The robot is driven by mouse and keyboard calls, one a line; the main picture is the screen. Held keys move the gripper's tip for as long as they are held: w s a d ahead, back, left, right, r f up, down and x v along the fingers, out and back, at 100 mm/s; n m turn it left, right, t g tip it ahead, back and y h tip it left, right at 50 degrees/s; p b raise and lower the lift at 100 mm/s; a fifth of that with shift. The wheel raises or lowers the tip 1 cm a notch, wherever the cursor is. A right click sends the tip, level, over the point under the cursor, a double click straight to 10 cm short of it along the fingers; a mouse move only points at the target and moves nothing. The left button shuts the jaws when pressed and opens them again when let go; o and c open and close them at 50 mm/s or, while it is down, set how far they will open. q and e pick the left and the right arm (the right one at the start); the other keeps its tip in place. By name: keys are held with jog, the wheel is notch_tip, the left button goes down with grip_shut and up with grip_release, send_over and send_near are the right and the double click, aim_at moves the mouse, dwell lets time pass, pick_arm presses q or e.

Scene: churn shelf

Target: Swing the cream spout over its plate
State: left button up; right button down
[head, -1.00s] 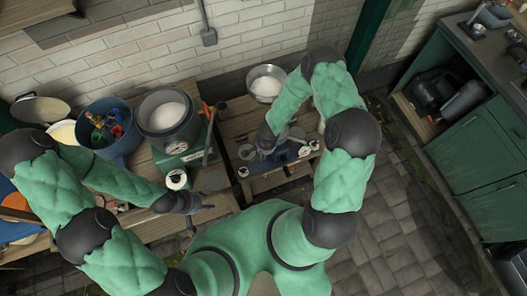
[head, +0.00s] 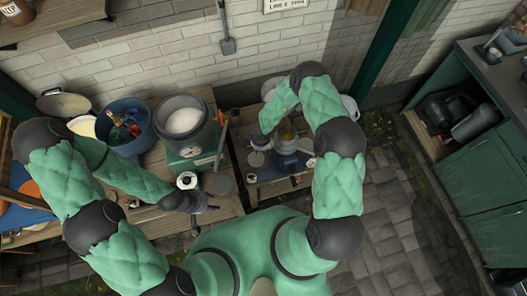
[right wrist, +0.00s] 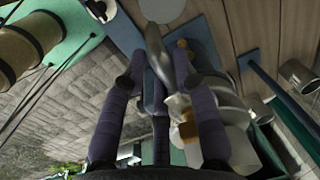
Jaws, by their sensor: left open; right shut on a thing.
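In the head view my right gripper (head: 260,138) is at the left side of a blue and brass machine (head: 288,147) on the low bench. A round grey plate (head: 256,159) lies just below that gripper, and a grey disc (right wrist: 161,9) shows beyond the spout in the wrist view. My left gripper (head: 208,203) is open and empty near the table's front edge.
A large drum (head: 185,120) with white contents stands left of the machine. A blue tub (head: 125,128) of coloured items is further left. A brick wall (head: 160,55) closes the back.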

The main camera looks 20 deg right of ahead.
jog(key=shift+w+d+m, duration=0.1)
jog(key=shift+w+m, duration=1.1)
jog(key=shift+w, duration=0.2)
jog(key=c, duration=0.9)
grip_release()
jog(key=shift+c, duration=0.2)
jog(key=shift+r, duration=0.1)
notch_tip(320, 180, up, 12)
jog(key=s, duration=0.1)
jog(key=shift+s+f, duration=0.2)
jog(key=shift+f, duration=0.05)
